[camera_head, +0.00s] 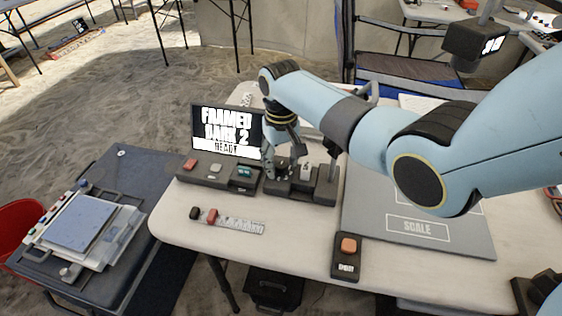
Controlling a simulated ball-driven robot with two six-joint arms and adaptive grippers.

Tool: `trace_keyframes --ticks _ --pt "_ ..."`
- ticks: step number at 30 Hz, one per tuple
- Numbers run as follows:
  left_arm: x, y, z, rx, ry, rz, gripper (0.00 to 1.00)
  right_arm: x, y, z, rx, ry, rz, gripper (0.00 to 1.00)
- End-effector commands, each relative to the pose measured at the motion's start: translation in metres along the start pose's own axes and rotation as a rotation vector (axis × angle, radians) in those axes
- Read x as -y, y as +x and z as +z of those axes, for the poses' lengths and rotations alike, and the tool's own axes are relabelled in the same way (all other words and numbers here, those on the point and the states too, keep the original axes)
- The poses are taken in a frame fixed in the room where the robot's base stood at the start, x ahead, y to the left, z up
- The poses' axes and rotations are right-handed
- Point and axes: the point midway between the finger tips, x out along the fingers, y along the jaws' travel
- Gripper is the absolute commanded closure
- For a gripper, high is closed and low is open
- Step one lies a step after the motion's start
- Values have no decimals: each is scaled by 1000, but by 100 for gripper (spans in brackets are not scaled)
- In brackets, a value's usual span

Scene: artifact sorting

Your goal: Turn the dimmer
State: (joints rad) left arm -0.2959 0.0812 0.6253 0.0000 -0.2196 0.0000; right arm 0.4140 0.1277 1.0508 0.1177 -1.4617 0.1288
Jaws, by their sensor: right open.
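My right gripper (284,167) comes down from my blue arm onto a dark control box (318,190) at the back of the white table (300,240). Its fingers are open and sit low at the left part of the box. A small grey lever or knob (306,172) stands on the box just right of the fingers. I cannot tell which part is the dimmer, and the gripper hides some of the box. I cannot tell whether the fingers touch anything. My left gripper is not in view.
A ruler strip (240,225) with a red slider lies in front. An orange button box (346,256) sits near the front edge. A grey scale mat (470,238) lies right, partly under my arm.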

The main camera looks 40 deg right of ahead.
Motion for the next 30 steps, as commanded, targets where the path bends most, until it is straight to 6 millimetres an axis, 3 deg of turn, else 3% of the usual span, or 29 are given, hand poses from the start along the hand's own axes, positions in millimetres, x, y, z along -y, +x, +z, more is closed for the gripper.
trace_keyframes --ticks 6,18,30 --pt "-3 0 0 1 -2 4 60 0 0 0 0 0 0 51" --pt "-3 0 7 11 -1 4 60 0 0 0 1 0 0 100" --pt "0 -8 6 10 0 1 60 0 -2 0 2 67 -1 100"
